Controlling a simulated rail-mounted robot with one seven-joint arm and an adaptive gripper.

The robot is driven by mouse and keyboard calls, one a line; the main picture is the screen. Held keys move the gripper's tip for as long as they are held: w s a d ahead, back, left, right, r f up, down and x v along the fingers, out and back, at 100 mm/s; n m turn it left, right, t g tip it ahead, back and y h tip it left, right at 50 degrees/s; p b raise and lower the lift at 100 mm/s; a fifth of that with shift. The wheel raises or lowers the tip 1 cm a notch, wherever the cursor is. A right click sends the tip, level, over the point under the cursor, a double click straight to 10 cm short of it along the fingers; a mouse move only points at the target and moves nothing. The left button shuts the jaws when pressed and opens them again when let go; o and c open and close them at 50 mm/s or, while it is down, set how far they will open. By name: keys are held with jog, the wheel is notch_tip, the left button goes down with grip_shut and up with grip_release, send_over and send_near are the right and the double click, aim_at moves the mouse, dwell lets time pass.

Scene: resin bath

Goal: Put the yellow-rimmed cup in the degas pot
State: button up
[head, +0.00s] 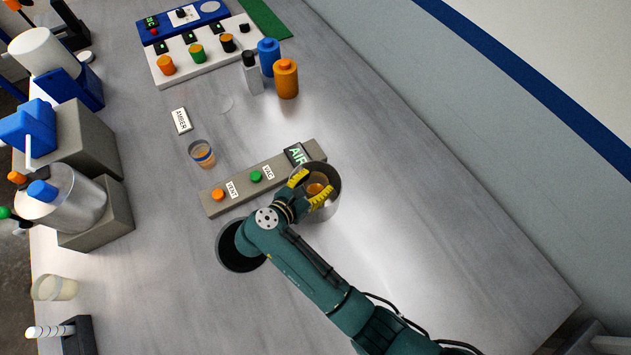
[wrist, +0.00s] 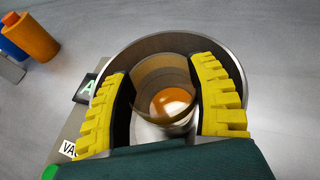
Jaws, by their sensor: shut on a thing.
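The degas pot (head: 337,174) is an open metal cylinder at the right end of a grey control bar; its wall also shows in the wrist view (wrist: 228,62). My gripper (head: 311,190) reaches down over the pot's mouth. In the wrist view its two yellow-padded fingers (wrist: 162,88) are shut on the yellow-rimmed cup (wrist: 160,72), a clear cup with a yellowish rim and amber liquid at its bottom. The cup is within the pot's opening as seen from above. Whether its base touches the pot floor cannot be told. My fingers partly hide the cup and pot.
The grey bar (head: 225,206) carries an orange and a green button. A dark round disc (head: 240,246) lies beside my arm. A blue-banded cup (head: 202,154) stands left of the bar. Orange (head: 286,80) and blue bottles stand behind. The table at right is clear.

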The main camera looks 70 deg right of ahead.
jog(key=shift+f, duration=0.3)
jog(key=o, duration=0.9)
